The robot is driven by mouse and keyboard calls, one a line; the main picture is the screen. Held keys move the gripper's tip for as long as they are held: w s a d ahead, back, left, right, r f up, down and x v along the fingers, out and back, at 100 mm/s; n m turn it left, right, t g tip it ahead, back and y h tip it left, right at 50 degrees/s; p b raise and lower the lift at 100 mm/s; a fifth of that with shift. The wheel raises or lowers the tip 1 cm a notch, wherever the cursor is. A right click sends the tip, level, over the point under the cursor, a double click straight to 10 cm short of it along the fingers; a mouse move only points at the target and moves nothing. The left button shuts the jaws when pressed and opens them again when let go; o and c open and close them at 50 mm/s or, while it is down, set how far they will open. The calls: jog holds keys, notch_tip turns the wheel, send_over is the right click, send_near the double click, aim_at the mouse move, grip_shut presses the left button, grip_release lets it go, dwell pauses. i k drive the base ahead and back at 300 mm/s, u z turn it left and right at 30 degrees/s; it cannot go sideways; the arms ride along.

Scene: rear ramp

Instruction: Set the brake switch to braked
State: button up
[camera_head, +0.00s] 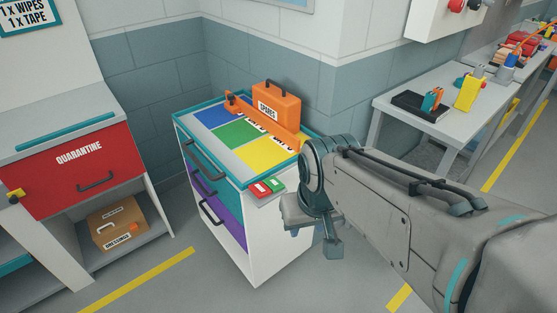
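A small switch panel with a red part and a green part (264,188) sits at the near right corner of the cart (252,238); I take it to be the brake switch. Its lettering is too small to read, and I cannot tell which way it is set. My gripper (313,230) is to the right of the switch panel and apart from it in the picture, beside the cart's right side. The gripper's fingers point down and hold nothing that I can see. Their gap is not clear from this angle.
The cart top carries colored mats (238,134), an orange SPARES box (277,105) and an orange bar. A red QUARANTINE drawer unit (75,170) stands left. A grey table (447,120) stands right. Open floor lies in front of the cart.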

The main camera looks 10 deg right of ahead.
aim_at(262, 189)
jog(key=z, duration=0.45)
jog(key=i, duration=0.7)
jog(key=u, duration=1.4)
jog(key=k, duration=0.7)
jog(key=z, duration=0.6)
jog(key=i, duration=0.5)
jog(key=z, duration=0.05)
